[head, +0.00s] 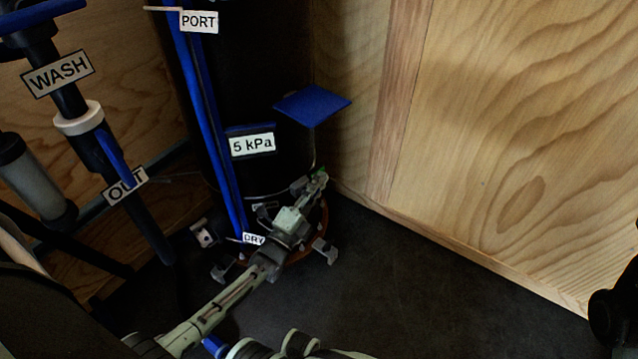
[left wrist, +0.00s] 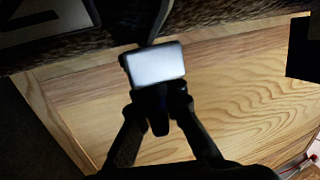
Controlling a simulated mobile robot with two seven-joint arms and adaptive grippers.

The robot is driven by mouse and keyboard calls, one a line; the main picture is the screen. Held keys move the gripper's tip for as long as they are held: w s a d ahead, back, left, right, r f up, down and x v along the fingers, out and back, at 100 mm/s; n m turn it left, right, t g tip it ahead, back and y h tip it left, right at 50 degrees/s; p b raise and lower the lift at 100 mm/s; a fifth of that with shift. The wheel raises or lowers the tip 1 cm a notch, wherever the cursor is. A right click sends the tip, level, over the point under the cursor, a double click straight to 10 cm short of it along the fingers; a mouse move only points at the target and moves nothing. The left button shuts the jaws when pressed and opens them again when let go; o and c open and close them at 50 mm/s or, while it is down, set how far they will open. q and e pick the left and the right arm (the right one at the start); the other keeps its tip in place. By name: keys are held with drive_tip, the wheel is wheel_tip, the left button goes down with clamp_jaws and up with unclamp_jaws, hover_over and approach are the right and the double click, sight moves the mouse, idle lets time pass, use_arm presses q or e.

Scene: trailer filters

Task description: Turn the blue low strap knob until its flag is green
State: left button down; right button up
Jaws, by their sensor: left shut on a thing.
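My left gripper (head: 312,186) reaches in from the lower left to the foot of the black cylinder (head: 262,80). In the left wrist view the gripper (left wrist: 161,102) is shut on a small dark blue piece (left wrist: 158,118), which I take to be the low strap knob. A pale grey-white plate (left wrist: 155,66) stands just beyond the fingertips. In the head view the gripper covers the knob. A small green patch (head: 320,173) shows at the fingertips; I cannot tell whether it is the flag.
A blue square plate (head: 312,105) juts out above the gripper. Labels reading "5 kPa" (head: 252,144) and "DRY" (head: 253,239) are near the cylinder. A wooden wall (head: 520,130) stands close on the right.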

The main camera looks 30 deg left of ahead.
idle(0.3)
use_arm(q)
drive_tip(key=c, duration=1.6)
unclamp_jaws()
drive_tip(key=v, duration=1.2)
